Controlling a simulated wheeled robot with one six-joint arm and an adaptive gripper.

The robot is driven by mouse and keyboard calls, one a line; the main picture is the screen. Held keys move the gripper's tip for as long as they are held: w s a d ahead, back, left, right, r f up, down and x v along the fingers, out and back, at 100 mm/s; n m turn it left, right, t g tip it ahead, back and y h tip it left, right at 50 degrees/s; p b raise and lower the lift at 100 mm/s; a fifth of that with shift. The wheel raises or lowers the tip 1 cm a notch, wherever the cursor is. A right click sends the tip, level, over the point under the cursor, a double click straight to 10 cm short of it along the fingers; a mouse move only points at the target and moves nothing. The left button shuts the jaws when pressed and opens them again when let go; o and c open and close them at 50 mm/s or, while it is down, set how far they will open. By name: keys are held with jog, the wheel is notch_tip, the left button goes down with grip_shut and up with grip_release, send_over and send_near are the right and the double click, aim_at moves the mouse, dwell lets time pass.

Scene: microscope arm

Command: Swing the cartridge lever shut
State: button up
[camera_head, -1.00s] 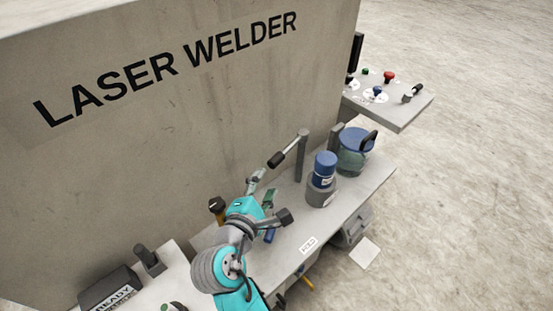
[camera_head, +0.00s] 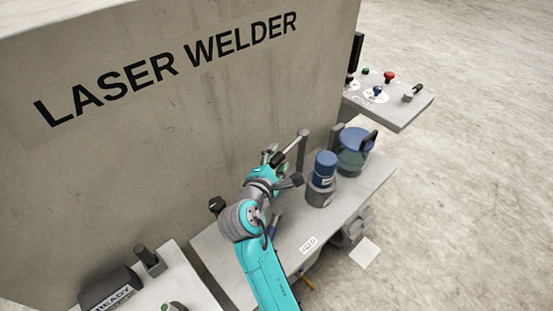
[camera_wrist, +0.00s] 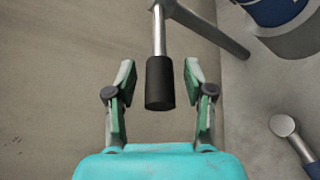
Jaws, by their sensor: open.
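The cartridge lever shows in the head view as a metal rod (camera_head: 294,143) sloping down-left from the top of a grey post (camera_head: 302,155). In the wrist view its black cylindrical grip (camera_wrist: 160,83) hangs at the end of the rod (camera_wrist: 159,30). My gripper (camera_wrist: 160,72) is open, with one green-grey finger on each side of the grip and a visible gap on both sides. In the head view my gripper (camera_head: 273,155) is at the lever's free end and partly covers the grip.
A blue canister (camera_head: 324,170) sits in a grey holder right of the post. A larger blue-lidded jar (camera_head: 354,150) stands behind it. The welder's wall (camera_head: 180,130) rises close behind my gripper.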

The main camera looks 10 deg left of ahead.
grip_shut()
jog(key=shift+d, duration=0.1)
